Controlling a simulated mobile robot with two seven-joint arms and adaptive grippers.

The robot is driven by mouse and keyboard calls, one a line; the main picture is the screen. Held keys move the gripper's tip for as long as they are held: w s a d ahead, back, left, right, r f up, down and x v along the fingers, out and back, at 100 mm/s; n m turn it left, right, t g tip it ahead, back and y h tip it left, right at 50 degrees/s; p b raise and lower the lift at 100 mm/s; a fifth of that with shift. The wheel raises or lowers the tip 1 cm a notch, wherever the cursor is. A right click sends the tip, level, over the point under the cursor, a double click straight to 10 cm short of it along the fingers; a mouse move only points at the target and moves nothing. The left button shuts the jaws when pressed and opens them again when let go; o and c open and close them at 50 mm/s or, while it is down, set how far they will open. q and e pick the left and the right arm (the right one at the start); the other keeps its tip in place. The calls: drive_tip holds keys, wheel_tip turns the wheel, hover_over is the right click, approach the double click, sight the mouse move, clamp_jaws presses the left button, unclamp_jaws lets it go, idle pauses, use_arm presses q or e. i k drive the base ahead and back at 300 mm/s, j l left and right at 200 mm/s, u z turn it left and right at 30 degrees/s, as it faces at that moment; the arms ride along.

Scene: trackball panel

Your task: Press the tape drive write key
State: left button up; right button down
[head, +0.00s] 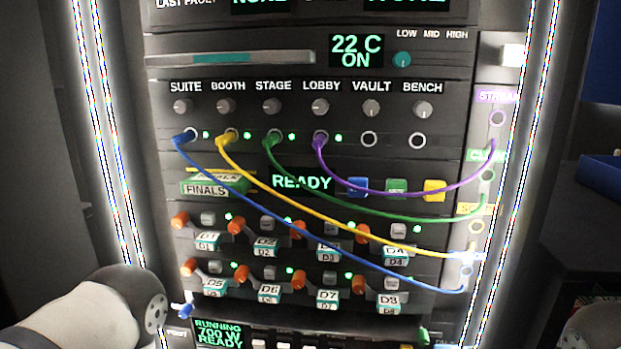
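The tape drive row sits mid-panel in the head view. It holds a green-and-yellow labelled tape (213,186) reading FINALS and a lit display (301,183) reading READY. To the right of the display are three keys: a blue key (357,187), a green key (396,189) and a yellow key (434,190). Their markings are too small to read, so I cannot tell which is the write key. Neither gripper shows; only white parts of my arms appear at the lower left and lower right corners.
Blue (330,228), yellow (300,205), green (380,214) and purple (400,194) cables droop across the panel to sockets on the right strip. Below are rows of drive bays (290,243) with orange levers. Glowing vertical strips (109,130) edge the rack. A blue tray (602,177) lies at right.

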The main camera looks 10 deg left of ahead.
sight(393, 185)
drive_tip(key=k+j, duration=0.15)
drive_tip(key=k, duration=0.3)
drive_tip(key=k+j, duration=0.15)
drive_tip(key=k, duration=0.3)
drive_tip(key=k+j, duration=0.15)
drive_tip(key=k, duration=0.3)
